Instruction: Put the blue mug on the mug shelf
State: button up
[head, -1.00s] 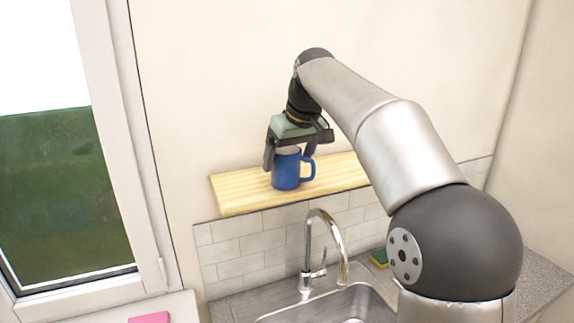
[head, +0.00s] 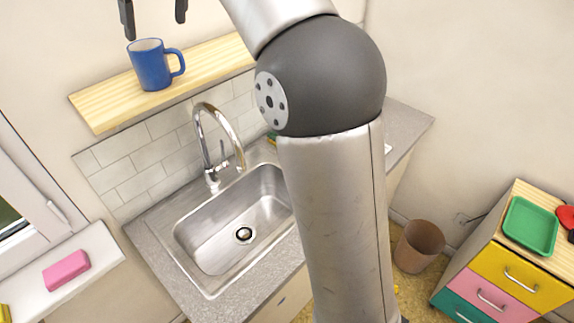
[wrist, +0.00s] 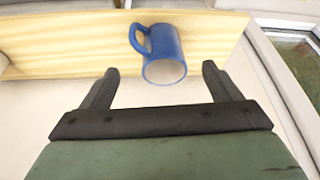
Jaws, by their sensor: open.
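The blue mug (head: 150,68) stands upright on the wooden mug shelf (head: 108,106) on the wall, with its handle toward the right in the head view. My gripper (head: 154,14) is open and above the mug, apart from it; only its finger ends show at the top edge. In the wrist view my gripper (wrist: 156,84) has its two fingers spread and nothing between them. The mug (wrist: 165,60) lies beyond the fingertips there, on the shelf (wrist: 60,50).
Below the shelf are a steel faucet (head: 214,140) and a sink (head: 215,235). A pink block (head: 66,270) lies on the window sill at the left. A bin (head: 418,245) and a drawer unit (head: 500,280) stand at the right. The shelf is clear beside the mug.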

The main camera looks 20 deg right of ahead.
jog(key=s+d+f+m+g+h, duration=0.1)
jog(key=s+d+f+m, duration=0.2)
jog(key=s+f, duration=1.2)
jog(key=s+d+f+m+g+h, duration=0.1)
jog(key=s+d+f+m, duration=0.2)
jog(key=s+d+f, duration=0.7)
jog(key=s+f, duration=0.5)
jog(key=f, duration=0.1)
jog(key=shift+d, duration=0.2)
